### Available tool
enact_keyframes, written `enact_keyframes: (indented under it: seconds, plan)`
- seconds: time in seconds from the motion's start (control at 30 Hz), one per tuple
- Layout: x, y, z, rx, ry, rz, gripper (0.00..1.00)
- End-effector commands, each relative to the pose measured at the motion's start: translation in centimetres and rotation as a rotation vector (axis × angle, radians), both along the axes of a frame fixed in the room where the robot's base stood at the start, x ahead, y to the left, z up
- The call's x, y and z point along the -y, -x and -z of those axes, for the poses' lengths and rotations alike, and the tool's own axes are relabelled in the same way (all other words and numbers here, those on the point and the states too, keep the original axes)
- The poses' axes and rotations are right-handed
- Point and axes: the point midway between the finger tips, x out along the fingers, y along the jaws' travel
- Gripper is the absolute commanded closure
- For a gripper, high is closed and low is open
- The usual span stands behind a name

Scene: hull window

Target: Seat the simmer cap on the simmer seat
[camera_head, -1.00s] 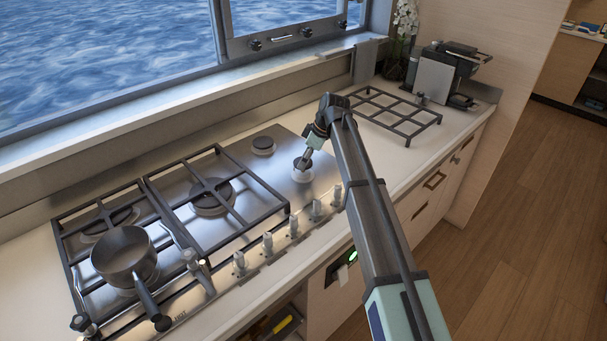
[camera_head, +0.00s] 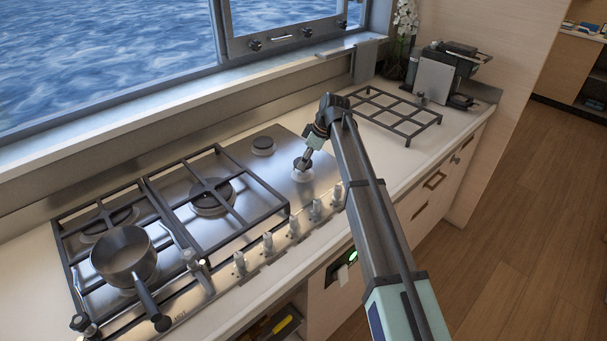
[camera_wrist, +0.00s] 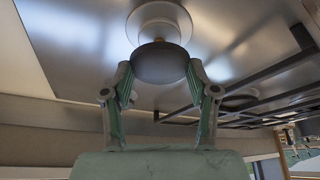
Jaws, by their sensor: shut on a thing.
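My gripper (camera_wrist: 160,72) is shut on the simmer cap (camera_wrist: 160,64), a dark round disc between its two fingertips. The simmer seat (camera_wrist: 158,22) is a pale round base on the steel hob, directly beyond the cap in the wrist view. A small brass piece shows between cap and seat. I cannot tell whether the cap touches the seat. In the head view my gripper (camera_head: 302,163) points down at the seat (camera_head: 303,175), at the right end of the hob. The cap is too small and covered to make out there.
A bare burner (camera_head: 263,146) lies behind the seat. Black pan supports (camera_head: 268,193) cover the hob's left and middle, with a saucepan (camera_head: 124,252) at far left. Knobs (camera_head: 293,227) line the front. A loose grate (camera_head: 395,112) lies on the counter to the right.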

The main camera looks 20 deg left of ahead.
Motion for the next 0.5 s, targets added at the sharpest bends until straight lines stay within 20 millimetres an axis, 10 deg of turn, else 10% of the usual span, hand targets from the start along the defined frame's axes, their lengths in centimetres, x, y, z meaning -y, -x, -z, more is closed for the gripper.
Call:
enact_keyframes:
  seconds: [0.5]
  plan:
    - [-0.01,-0.01,0.73,0.000,0.000,0.000,0.77]
